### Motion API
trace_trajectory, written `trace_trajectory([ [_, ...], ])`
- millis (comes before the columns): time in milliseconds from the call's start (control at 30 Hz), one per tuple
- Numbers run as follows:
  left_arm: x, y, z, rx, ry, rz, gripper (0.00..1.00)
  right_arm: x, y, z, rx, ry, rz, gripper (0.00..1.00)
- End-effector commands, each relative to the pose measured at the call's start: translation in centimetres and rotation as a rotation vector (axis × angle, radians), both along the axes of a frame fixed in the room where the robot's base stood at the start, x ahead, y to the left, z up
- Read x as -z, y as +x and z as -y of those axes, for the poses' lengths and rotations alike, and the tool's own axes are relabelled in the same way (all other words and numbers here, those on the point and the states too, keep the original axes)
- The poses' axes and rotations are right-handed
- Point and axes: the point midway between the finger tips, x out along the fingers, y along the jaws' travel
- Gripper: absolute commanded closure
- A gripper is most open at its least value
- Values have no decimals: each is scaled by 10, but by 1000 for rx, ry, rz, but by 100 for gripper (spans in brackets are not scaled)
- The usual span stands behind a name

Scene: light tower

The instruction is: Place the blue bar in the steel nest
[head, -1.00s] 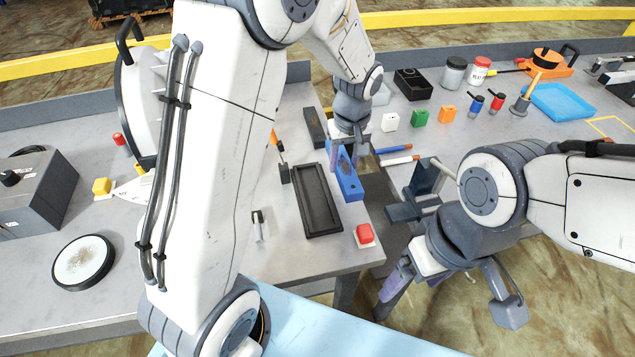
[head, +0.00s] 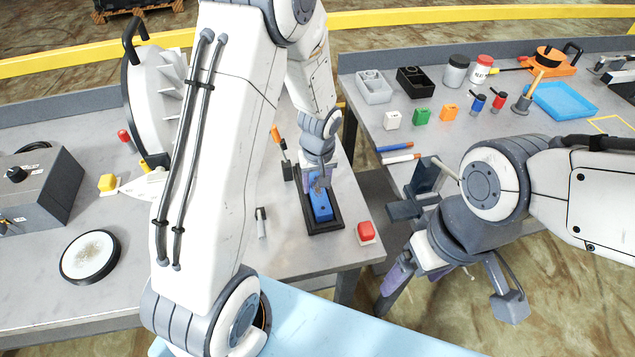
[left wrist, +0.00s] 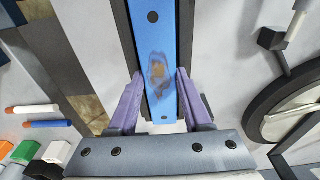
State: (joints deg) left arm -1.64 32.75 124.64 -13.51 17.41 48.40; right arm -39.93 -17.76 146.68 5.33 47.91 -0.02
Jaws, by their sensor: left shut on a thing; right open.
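The blue bar (head: 321,208) is in my left gripper (head: 318,186), lined up lengthwise with the dark rectangular nest (head: 327,229). In the left wrist view the bar (left wrist: 160,100) has a brown worn patch and sits between the two purple fingers (left wrist: 158,85). Dark nest walls (left wrist: 127,40) show along both sides of the bar. I cannot tell whether the bar rests on the nest floor or is held slightly above it. My right gripper (head: 415,285) is open and empty, off the table's right side.
A red button (head: 366,232) stands right of the nest, near the table's front corner. A small dark clamp with an orange handle (head: 282,150) is left of it. A gap separates this table from the right one, where blue (head: 394,147) and orange-tipped markers (head: 401,158) lie.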

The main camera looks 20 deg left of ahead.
Motion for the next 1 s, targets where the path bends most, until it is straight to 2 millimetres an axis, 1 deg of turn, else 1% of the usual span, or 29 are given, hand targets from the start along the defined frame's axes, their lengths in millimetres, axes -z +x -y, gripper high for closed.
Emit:
trace_trajectory([
  [233, 8, 1, 1, 1, 0, 1, 100, 9, 0, 0, 0, 0, 0, 15],
  [267, 7, 0, 1, 1, -1, 0, 43, 7, 0, 0, 0, 0, 0, 15],
  [300, 7, 0, 1, 1, -1, 0, 28, 7, 0, 0, 0, 0, 0, 15],
  [333, 7, 0, 1, 1, 0, -1, 21, 7, 0, 0, 0, 0, 0, 15],
  [567, 8, -1, 1, 1, -1, -3, 21, 6, 0, 0, 0, 0, 0, 15],
  [700, -2, -1, 1, 1, -1, -3, 21, -3, 0, 0, 0, 0, 0, 15],
  [733, -5, 0, 1, 1, 0, 1, 21, 0, 0, 0, 0, 1, 1, 15],
  [867, -34, -3, 3, 0, 0, 6, 21, 0, 0, 0, 0, 0, 0, 15],
  [1000, -67, -5, 4, -1, 0, 7, 21, 0, 0, 0, 0, 0, 0, 15],
])
